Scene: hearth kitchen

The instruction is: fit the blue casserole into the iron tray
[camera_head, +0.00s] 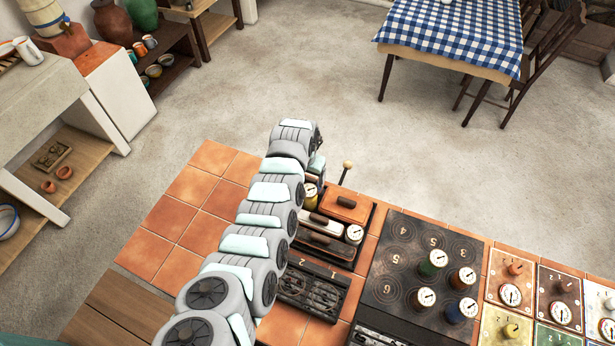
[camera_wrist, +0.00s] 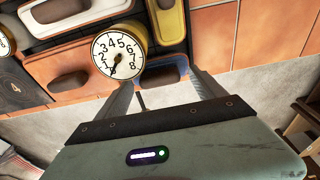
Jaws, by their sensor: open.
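The blue casserole (camera_wrist: 181,68) shows in the wrist view as a small blue rim with a brown handle, just beyond the dial. Much of it is cut off from sight. My gripper (camera_wrist: 162,80) is open, with one finger on each side of the blue casserole in the picture; I cannot tell whether they touch it. In the head view my arm hides the casserole and my fingers. The dark iron tray (camera_head: 338,258) lies beside my arm and holds an orange casserole (camera_head: 343,208) and pale casseroles with dark handles.
A yellow timer with a white dial (camera_wrist: 119,52) stands close to my fingers, and a yellow casserole (camera_wrist: 172,38) lies beside it. A black hob (camera_head: 395,265) with several timers is to the right. Bare terracotta tiles (camera_head: 190,215) lie left of my arm.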

